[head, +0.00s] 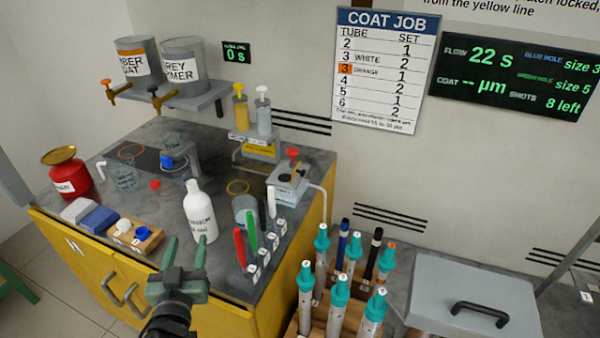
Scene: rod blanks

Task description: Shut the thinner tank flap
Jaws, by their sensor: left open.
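No part in the head view is readably marked as the thinner tank flap. A grey box lid (478,297) with a black handle lies flat at the lower right and looks shut. A red can (68,177) with a brass dish-like top stands at the bench's left end; its label is too small to read surely. A white bottle (201,212) stands upright near the bench's front edge. My left gripper (187,250) is open and empty, its fingers pointing up the picture just below the bottle. I cannot tell whether it touches anything. My right gripper is out of view.
The grey-topped yellow bench (130,222) carries blocks, cups and two pump bottles. Red and green rods (240,248) stand near its front edge. A wooden rack (343,320) of teal-capped tubes stands at right. Two tap tanks (184,68) sit on a wall shelf.

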